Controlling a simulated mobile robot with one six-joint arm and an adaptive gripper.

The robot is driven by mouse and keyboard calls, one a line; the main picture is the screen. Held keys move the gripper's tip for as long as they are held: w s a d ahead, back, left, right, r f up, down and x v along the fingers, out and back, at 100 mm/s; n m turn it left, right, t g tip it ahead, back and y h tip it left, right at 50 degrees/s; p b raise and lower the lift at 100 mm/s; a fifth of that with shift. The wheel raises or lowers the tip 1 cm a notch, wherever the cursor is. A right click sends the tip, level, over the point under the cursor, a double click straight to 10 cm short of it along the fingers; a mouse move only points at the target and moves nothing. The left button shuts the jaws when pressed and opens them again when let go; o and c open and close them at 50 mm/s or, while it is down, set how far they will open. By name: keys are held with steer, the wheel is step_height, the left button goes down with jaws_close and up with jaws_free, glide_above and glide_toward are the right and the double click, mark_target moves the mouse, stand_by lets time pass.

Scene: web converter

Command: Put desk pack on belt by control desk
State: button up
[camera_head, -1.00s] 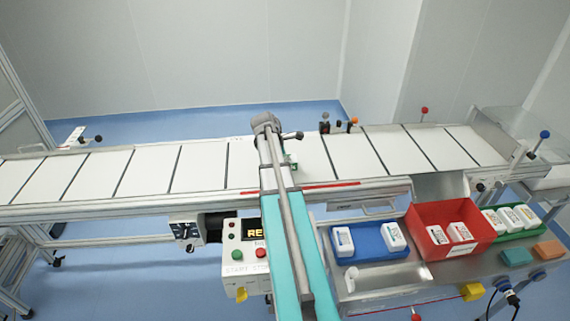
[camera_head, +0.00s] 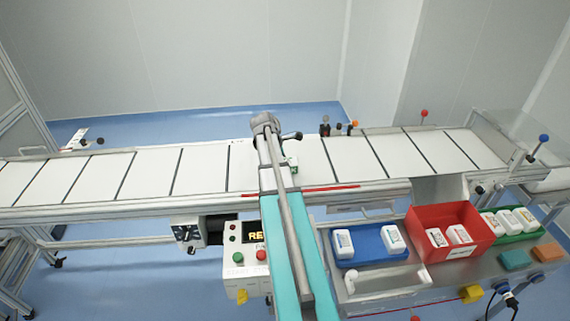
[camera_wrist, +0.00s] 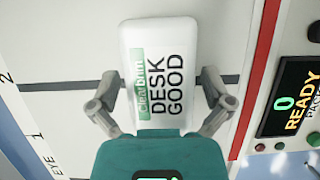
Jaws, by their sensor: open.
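The desk pack (camera_wrist: 160,75), a white block labelled "Clearbrim DESK GOOD" with a green patch, lies label up on the white belt (camera_wrist: 70,45) in the wrist view, across a dark belt line. My gripper (camera_wrist: 160,90) is open, with one finger at each side of the pack and visible gaps between. In the head view my arm covers most of the gripper and pack; a small white and green part (camera_head: 292,162) shows beside it over the belt (camera_head: 205,170). The control desk (camera_head: 243,257) stands at the belt's front, and its lit screen (camera_wrist: 292,108) reads "0 READY".
Right of the desk, a metal shelf holds a blue tray (camera_head: 370,257) with two white packs, a red bin (camera_head: 425,220) with two, and a green tray (camera_head: 520,236) with several. Coloured blocks lie in front. A red strip (camera_wrist: 258,75) edges the belt. The belt's left side is clear.

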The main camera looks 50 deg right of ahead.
steer(key=shift+p+v, duration=4.7)
steer(key=shift+v, duration=0.7)
steer(key=s+a+m+t+y, duration=0.1)
steer(key=a+m, duration=0.2)
steer(key=a, duration=1.1)
steer(key=s+a+f+m+t+y, duration=0.1)
steer(key=a+m, duration=0.2)
steer(key=a, duration=1.1)
steer(key=s+a+m+y, duration=0.1)
steer(key=a+m, duration=0.3)
steer(key=a, duration=1.1)
steer(key=shift+s+f+t, duration=0.2)
steer(key=shift+s+t, duration=0.2)
steer(key=shift+s, duration=0.2)
steer(key=shift+a, duration=0.1)
